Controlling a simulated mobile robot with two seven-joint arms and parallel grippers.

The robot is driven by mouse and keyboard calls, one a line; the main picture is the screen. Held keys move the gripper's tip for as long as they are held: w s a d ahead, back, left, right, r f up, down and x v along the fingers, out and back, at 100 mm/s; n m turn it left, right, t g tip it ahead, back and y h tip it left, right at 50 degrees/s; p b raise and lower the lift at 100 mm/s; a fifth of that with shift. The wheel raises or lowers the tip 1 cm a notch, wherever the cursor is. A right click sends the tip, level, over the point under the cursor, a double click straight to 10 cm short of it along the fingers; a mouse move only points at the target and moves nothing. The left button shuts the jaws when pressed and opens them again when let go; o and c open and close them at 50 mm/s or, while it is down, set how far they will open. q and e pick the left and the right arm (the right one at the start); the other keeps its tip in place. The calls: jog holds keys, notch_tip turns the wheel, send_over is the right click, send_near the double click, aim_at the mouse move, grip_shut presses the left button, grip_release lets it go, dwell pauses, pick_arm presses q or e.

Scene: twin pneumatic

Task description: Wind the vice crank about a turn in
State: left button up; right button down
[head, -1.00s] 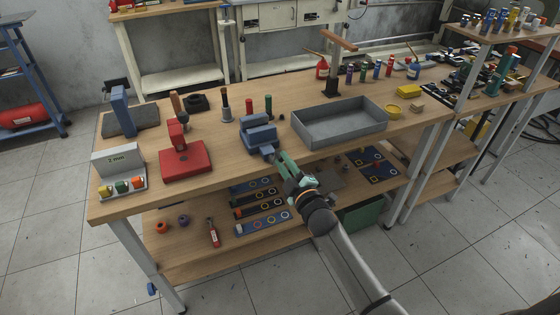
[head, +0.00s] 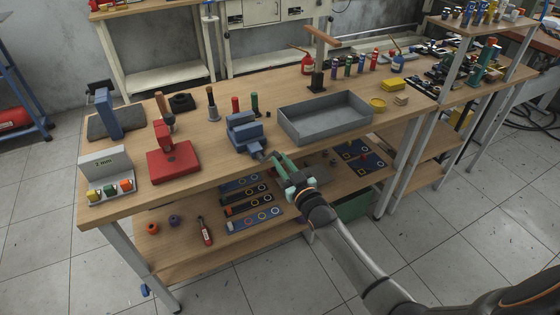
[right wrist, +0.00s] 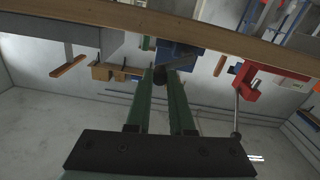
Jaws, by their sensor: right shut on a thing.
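The blue vice (head: 243,132) stands at the front edge of the wooden bench, left of the grey tray. Its crank (head: 262,155) sticks out at the front, toward my right gripper. My right gripper (head: 275,158) has green fingers and reaches the crank from the front right. In the right wrist view the vice (right wrist: 178,57) lies beyond the fingertips, and the dark crank end (right wrist: 159,76) sits between them. The right gripper (right wrist: 161,80) is shut on the crank; the fingers partly hide it. My left gripper is in neither view.
The grey tray (head: 325,119) stands right of the vice and a red press (head: 172,160) stands left. The bench edge is just below the crank. A lower shelf (head: 185,245) holds several strips and small parts.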

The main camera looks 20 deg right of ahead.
jog(key=shift+d+f+m, duration=0.15)
jog(key=shift+f+m, duration=0.1)
jog(key=shift+m, duration=0.55)
jog(key=c, duration=0.8)
grip_release()
jog(key=s, duration=1.2)
jog(key=shift+s+d+p, duration=0.2)
jog(key=shift+s+p, duration=0.05)
jog(key=shift+p, duration=0.15)
jog(key=shift+f, duration=0.1)
